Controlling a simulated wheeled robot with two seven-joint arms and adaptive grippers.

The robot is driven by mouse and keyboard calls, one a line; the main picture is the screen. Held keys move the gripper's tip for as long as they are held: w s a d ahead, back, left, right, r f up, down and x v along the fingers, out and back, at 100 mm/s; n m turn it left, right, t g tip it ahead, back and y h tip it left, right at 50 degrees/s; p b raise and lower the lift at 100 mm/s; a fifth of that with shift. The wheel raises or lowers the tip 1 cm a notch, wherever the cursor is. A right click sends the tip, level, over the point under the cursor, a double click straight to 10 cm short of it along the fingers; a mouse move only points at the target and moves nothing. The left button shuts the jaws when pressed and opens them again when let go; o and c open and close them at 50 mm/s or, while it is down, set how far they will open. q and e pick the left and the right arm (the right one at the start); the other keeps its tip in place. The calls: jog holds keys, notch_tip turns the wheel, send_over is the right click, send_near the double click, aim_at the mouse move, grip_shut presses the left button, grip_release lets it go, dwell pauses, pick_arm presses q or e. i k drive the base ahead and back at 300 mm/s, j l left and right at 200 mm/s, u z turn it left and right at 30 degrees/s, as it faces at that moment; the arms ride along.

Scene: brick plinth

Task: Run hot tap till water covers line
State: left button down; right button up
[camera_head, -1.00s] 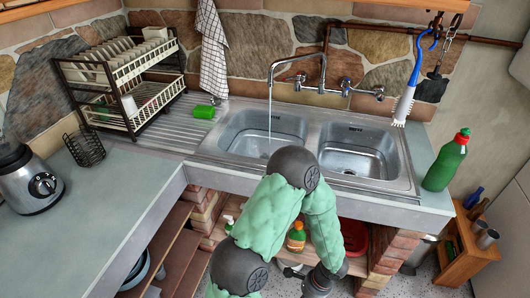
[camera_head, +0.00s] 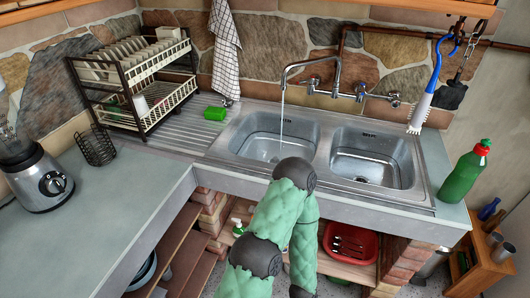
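The curved chrome tap (camera_head: 335,70) stands behind the double sink. A thin stream of water (camera_head: 281,115) runs from its spout into the left basin (camera_head: 262,138). Tap handles sit on the wall pipe, one at the left (camera_head: 312,86) and others to the right (camera_head: 361,92). Which one is hot is too small to tell. The left basin's bottom looks wet; the water depth and any line are not clear. The right basin (camera_head: 370,160) looks empty. One green-padded arm of mine bends in front of the sink, its far end pointing down. Neither gripper shows.
A green bottle (camera_head: 466,172) stands right of the sink. A brush (camera_head: 421,108) hangs above the right side. A green sponge (camera_head: 215,113) and dish rack (camera_head: 135,75) are at the left. A red tray (camera_head: 350,243) lies on the shelf below. The left counter's front is clear.

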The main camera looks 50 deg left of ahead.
aim_at(311, 78)
jog(key=i+j+u, duration=0.3)
jog(key=j+u, duration=0.15)
jog(key=i+j+u, duration=0.4)
jog(key=k+j, duration=0.05)
jog(key=j, duration=0.05)
